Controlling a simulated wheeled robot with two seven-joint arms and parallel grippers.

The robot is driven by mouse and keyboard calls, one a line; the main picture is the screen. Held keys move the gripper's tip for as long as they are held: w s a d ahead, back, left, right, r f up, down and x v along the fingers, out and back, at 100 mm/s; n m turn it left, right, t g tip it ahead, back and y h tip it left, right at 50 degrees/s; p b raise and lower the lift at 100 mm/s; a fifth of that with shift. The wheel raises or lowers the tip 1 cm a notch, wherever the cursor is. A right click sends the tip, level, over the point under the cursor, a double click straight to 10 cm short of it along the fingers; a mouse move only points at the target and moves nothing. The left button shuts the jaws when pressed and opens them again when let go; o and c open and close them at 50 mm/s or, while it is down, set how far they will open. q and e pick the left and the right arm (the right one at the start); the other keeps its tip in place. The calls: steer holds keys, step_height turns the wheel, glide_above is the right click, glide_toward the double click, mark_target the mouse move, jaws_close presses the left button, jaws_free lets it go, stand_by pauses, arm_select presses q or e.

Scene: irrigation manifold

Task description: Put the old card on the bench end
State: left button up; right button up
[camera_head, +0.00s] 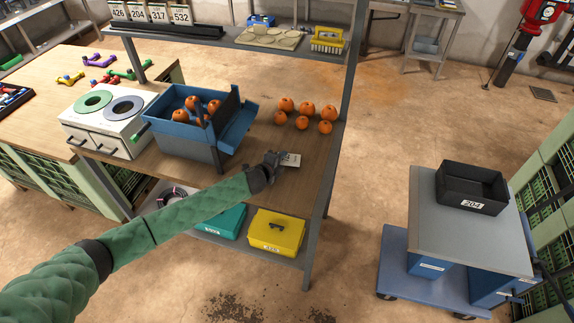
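A small pale card (291,160) with dark print is at the right end of the wooden bench (252,190), near its front. My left gripper (275,160) reaches in over the bench from the front left, with its fingertips at the card's left edge. The fingers are small and dark, and I cannot tell whether they grip the card or only touch it, nor whether the card rests flat on the wood. My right gripper is out of view.
Several orange fruits (304,110) sit behind the card. A blue bin (185,143) with more fruit stands to its left. Numbered cards (159,14) stand on the upper shelf. A yellow box (276,232) is below. A cart (460,235) carries a black bin (471,187) at right.

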arm_select(q)
steer(key=shift+p+v, duration=0.9)
steer(key=shift+v, duration=3.1)
steer(key=shift+d, duration=0.1)
